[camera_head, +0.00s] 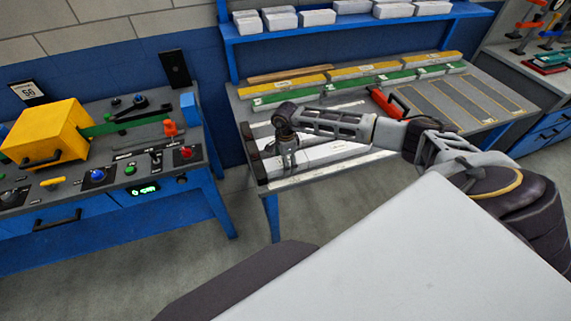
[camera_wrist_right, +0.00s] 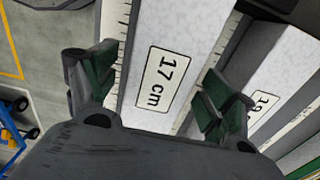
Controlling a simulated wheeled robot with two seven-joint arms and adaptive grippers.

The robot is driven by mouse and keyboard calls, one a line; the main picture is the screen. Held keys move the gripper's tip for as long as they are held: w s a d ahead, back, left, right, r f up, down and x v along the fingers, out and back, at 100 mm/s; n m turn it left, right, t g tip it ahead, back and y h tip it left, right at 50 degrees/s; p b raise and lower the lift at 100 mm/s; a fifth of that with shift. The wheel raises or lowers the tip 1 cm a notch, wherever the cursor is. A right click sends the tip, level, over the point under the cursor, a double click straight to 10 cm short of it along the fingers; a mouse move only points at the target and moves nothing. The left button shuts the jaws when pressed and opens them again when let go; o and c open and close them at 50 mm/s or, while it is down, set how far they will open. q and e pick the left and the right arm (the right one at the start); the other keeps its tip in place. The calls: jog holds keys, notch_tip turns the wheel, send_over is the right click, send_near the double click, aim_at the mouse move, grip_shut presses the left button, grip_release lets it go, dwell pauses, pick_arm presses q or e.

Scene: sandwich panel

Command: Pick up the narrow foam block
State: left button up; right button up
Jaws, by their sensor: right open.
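Several long white foam blocks (camera_head: 335,154) lie side by side at the left end of the workbench. My right gripper (camera_head: 288,160) points down over their left ends. In the right wrist view, one white block with a "17 cm" label (camera_wrist_right: 165,80) lies between the green-padded fingers of the open right gripper (camera_wrist_right: 158,90). The fingers stand apart on either side of its label; contact is not clear. A second white block (camera_wrist_right: 268,85), its label partly hidden, lies to the right. I cannot tell which block is the narrowest. My left gripper is not in view.
Yellow blocks and a green rail (camera_head: 300,96) run along the bench's back. A red-handled tool (camera_head: 388,103) lies behind my right arm. A shelf (camera_head: 350,25) with white blocks hangs above. A control bench with a yellow box (camera_head: 48,135) stands at the left.

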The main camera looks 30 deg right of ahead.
jog(key=shift+f, duration=0.1)
dwell(0.4)
jog(key=c, duration=1.1)
jog(key=shift+r+p, duration=2.1)
jog(key=shift+r, duration=1.7)
jog(key=shift+r+p, duration=0.55)
jog(key=shift+r, duration=0.65)
